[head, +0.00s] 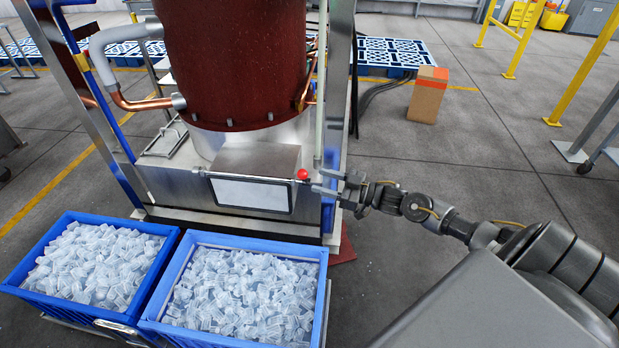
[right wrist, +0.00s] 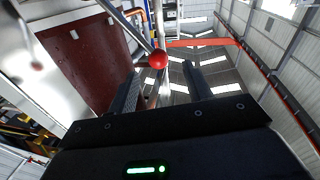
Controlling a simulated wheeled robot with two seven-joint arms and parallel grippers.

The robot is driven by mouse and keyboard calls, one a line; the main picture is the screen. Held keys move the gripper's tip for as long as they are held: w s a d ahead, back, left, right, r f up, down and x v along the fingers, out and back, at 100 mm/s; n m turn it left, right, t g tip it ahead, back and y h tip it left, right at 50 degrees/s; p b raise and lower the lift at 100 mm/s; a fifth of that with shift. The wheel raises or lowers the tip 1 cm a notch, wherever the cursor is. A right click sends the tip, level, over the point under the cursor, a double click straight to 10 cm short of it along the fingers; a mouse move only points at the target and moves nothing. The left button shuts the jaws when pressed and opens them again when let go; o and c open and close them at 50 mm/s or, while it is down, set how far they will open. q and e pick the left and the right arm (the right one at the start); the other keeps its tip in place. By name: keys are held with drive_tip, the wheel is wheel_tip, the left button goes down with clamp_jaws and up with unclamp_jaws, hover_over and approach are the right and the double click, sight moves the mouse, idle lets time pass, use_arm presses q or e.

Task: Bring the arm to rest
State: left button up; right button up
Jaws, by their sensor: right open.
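My right gripper (head: 328,181) is open beside the red ball knob (head: 302,174) at the upper right corner of the machine's front hatch (head: 252,194). In the right wrist view the red knob (right wrist: 158,59) shows just beyond and between the two open fingers (right wrist: 164,88); nothing is held. Whether a finger touches the knob's lever cannot be told. My right arm comes in from the right in the head view. My left gripper is not in view.
Two blue crates full of ice, a left one (head: 14,284) and a right one (head: 322,262), stand before the machine (head: 235,60). A cardboard box (head: 427,97) stands behind on the floor, near blue pallets (head: 395,50). Yellow rails (head: 525,45) stand far right. The floor between is clear.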

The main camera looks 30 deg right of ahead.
drive_tip(key=shift+v, duration=1)
